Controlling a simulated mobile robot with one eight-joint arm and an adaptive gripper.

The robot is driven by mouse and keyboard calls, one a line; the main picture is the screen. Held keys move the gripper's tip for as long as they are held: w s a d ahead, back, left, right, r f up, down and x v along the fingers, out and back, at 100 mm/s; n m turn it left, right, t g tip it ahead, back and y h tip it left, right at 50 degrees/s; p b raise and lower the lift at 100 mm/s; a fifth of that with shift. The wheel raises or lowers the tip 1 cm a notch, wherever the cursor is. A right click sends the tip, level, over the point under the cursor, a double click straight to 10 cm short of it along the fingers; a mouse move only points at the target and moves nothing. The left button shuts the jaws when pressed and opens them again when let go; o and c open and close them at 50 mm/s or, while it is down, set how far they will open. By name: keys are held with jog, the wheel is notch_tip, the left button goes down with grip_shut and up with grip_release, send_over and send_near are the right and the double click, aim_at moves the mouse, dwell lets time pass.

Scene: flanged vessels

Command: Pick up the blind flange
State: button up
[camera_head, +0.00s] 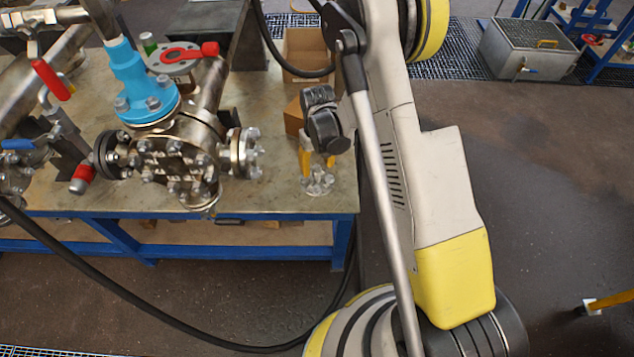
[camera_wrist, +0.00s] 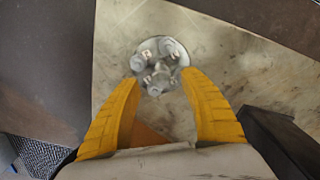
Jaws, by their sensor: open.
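The blind flange (camera_head: 318,183) is a small round metal disc with several bolts on top. It lies on the table near its right front corner. In the wrist view the flange (camera_wrist: 158,66) sits just beyond and between my yellow fingertips. My gripper (camera_head: 318,162) points down above the flange, with its fingers apart and nothing between them; it also shows in the wrist view (camera_wrist: 160,82). I cannot tell how large the gap is between fingertips and flange.
A flanged vessel (camera_head: 175,160) with a blue neck (camera_head: 135,75) stands on the table left of my gripper. The metal table (camera_head: 270,197) has its front and right edges close to the flange. Cardboard boxes (camera_head: 305,50) sit behind my gripper.

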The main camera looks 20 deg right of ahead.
aim_at(317, 169)
notch_tip(317, 169, down, 4)
jog(key=shift+a+r+b, duration=0.1)
jog(key=shift+r+b, duration=0.05)
jog(key=shift+b, duration=0.55)
jog(key=shift+r, duration=0.15)
grip_shut()
jog(key=shift+r, duration=0.15)
